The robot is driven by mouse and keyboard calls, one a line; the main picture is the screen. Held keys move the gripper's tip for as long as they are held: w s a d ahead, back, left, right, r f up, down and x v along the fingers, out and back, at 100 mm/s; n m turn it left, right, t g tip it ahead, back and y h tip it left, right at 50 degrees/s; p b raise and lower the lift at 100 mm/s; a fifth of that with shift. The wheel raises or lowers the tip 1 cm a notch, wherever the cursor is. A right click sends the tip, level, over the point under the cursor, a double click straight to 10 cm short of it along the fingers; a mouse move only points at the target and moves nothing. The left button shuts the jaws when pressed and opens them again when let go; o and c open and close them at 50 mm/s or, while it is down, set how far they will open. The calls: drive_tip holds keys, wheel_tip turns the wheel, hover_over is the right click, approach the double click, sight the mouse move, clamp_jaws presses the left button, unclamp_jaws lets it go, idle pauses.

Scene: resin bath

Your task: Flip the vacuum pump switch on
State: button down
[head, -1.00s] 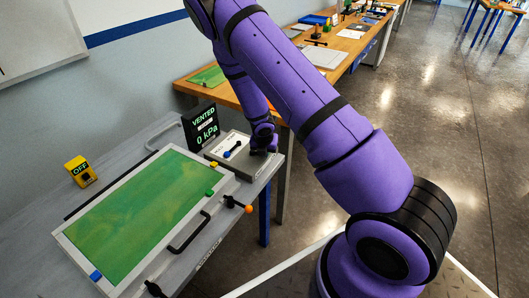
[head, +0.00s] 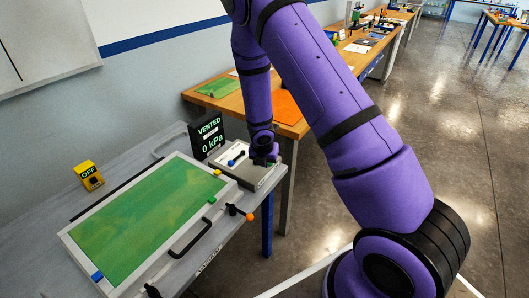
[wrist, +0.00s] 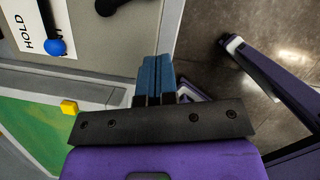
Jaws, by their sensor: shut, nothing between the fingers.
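A small yellow switch box (head: 89,175) with a black sign reading OFF stands at the left of the grey bench in the head view. It has a dark knob on its front. My gripper (head: 265,161) is far to its right, over the right end of a grey valve box (head: 262,181). In the wrist view my gripper (wrist: 156,78) shows two blue fingers pressed together with nothing between them. The switch box is not in the wrist view. A black display (head: 208,134) reads VENTED, 0 kPa.
A framed green panel (head: 165,205) with a black handle (head: 190,238) fills the bench front. A blue-knobbed lever (head: 236,158) sits on the valve box; its blue ball and a HOLD label show in the wrist view. A wooden table (head: 292,122) stands behind.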

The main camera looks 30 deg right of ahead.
drive_tip(key=v, duration=0.6)
drive_tip(key=shift+r, duration=0.3)
drive_tip(key=shift+r, duration=0.1)
